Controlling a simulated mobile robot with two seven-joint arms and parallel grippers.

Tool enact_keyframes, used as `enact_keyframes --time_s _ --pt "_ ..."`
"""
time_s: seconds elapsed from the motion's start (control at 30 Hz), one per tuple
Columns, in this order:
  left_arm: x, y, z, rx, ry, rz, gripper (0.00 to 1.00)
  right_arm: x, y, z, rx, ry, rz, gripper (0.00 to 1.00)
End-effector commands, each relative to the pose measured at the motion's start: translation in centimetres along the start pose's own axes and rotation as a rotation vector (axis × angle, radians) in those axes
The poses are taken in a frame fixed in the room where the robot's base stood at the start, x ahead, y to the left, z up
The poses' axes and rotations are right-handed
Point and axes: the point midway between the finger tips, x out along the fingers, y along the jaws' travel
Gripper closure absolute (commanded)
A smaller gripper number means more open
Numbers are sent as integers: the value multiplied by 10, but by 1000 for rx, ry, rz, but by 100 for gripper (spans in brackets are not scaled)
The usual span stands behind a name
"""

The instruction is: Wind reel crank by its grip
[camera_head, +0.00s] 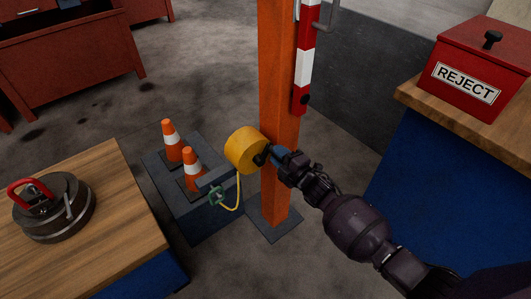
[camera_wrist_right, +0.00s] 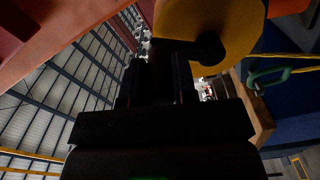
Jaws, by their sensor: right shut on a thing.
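The yellow reel (camera_head: 243,150) is on the orange post (camera_head: 277,95) in the head view. It also fills the upper part of the right wrist view (camera_wrist_right: 225,20). A dark crank part (camera_head: 261,158) shows at the reel's right face. My right gripper (camera_head: 274,156) reaches in from the lower right and is shut on the crank grip, which its fingers mostly hide. In the right wrist view a round black crank part (camera_wrist_right: 208,49) stands close beside the fingers. A yellow cord (camera_head: 238,192) hangs from the reel to a green hook (camera_head: 215,196). My left gripper is out of view.
Two traffic cones (camera_head: 192,171) stand on a dark grey block (camera_head: 205,222) left of the post. A red-and-white barrier arm (camera_head: 303,65) hangs along the post. A red REJECT box (camera_head: 470,82) stands on the right bench. A round device (camera_head: 55,207) with a red handle sits on the left table.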

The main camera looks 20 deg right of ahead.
Motion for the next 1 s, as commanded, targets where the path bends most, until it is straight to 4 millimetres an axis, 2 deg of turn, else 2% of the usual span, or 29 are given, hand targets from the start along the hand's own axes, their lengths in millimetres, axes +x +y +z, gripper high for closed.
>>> enact_keyframes --time_s 0.27,0.5,0.8,1.0 --pt "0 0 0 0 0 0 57 -1 -1 4 19 -4 -2 98" --pt "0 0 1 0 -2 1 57 -1 -6 13 191 -5 -4 98" --pt "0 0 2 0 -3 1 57 -1 -7 14 222 -4 -2 98" --pt "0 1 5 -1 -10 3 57 -1 -13 22 374 -4 -4 98"
